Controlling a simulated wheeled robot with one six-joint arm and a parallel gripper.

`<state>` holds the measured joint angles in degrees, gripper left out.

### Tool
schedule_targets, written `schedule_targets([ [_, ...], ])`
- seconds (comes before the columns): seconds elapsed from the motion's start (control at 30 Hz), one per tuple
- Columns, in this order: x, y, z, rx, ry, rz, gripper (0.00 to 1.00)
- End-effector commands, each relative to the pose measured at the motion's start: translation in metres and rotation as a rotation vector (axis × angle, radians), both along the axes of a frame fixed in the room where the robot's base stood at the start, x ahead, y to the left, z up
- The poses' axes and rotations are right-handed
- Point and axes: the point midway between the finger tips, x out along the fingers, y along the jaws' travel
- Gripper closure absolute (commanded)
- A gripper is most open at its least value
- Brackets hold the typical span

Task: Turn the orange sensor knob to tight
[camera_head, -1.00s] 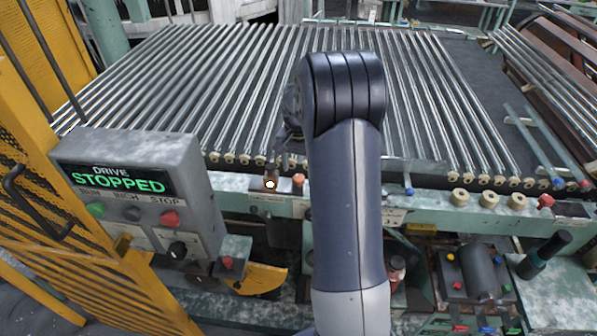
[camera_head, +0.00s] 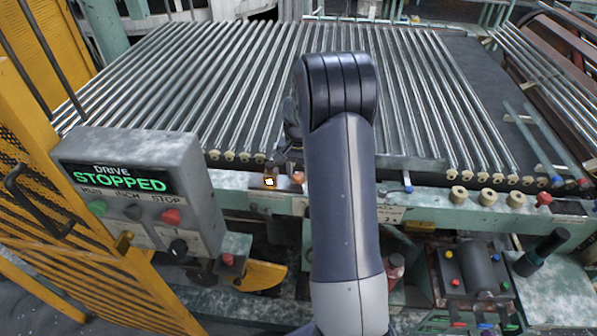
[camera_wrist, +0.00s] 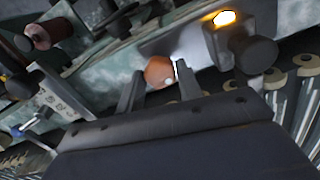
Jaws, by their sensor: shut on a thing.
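The orange sensor knob (camera_wrist: 158,72) sits between the two fingertips of my gripper (camera_wrist: 160,71) in the wrist view. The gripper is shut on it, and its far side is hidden. In the head view a small part of the orange knob (camera_head: 298,177) shows on the green front rail, just left of my forearm. My gripper is mostly hidden behind my arm there. I cannot read any mark for tight on the knob.
A lit lamp (camera_head: 270,182) is left of the knob, with a dark round part (camera_wrist: 254,52) beside it. The control box (camera_head: 140,180) reads "DRIVE STOPPED". A yellow mesh guard (camera_head: 60,235) stands at left.

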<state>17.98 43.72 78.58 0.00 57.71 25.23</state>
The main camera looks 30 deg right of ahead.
Motion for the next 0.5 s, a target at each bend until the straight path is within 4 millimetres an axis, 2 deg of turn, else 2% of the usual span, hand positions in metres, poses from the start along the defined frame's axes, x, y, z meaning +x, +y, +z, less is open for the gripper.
schedule_targets([
  [0.17,0.0001,-0.0001,0.0003,0.000,0.000,0.000,0.89],
  [0.5,0.0001,-0.0001,-0.0006,0.000,0.000,-0.067,0.89],
])
